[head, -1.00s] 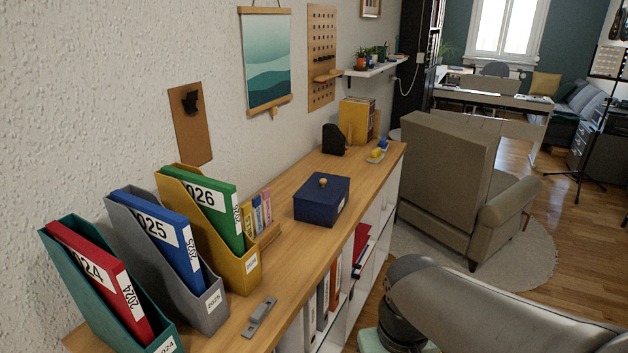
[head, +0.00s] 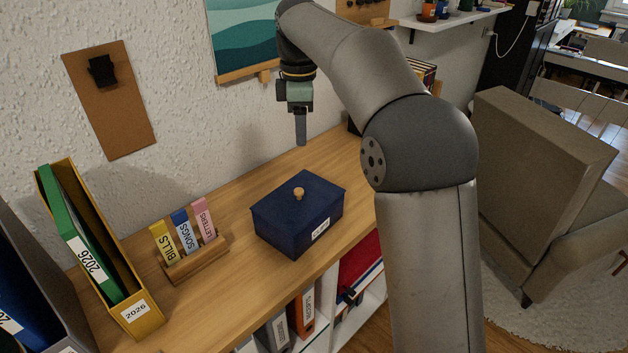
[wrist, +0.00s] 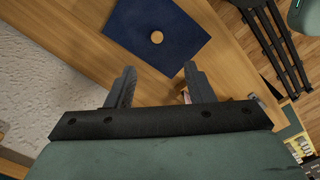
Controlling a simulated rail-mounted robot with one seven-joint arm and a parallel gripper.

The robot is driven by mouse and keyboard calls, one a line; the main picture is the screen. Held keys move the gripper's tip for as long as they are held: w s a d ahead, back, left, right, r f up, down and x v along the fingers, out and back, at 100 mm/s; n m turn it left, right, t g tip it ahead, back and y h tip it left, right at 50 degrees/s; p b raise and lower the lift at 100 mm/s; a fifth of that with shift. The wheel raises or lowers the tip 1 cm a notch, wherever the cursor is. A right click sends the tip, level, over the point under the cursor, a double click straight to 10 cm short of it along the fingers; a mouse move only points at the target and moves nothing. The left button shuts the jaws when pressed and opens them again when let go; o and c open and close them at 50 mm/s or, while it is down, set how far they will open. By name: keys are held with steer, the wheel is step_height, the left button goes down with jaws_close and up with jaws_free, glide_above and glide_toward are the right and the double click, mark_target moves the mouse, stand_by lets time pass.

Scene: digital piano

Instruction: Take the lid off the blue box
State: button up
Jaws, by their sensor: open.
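The blue box (head: 290,231) stands on the wooden shelf top with its lid (head: 310,189) on. The lid has a small round wooden knob (head: 299,192) in its middle, and a white label is on the box front. My gripper (head: 301,143) points down above the shelf top, behind the box, empty and apart from the lid. In the wrist view my gripper (wrist: 158,80) shows two spread fingers with a gap between them. The lid (wrist: 140,22) and its knob (wrist: 157,37) lie beyond the fingertips there.
A wooden holder (head: 195,261) with several coloured tabs stands left of the box. A yellow file holder (head: 146,316) with a green binder is farther left. The wall (head: 170,110) runs close behind. Bare shelf top surrounds the box.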

glide_above(299, 190)
steer(key=f, duration=1.2)
steer(key=shift+d, duration=0.25)
steer(key=shift+a+f, duration=0.15)
steer(key=shift+f, duration=1.15)
steer(key=shift+a+f, duration=0.1)
steer(key=shift+f, duration=1.15)
jaws_close()
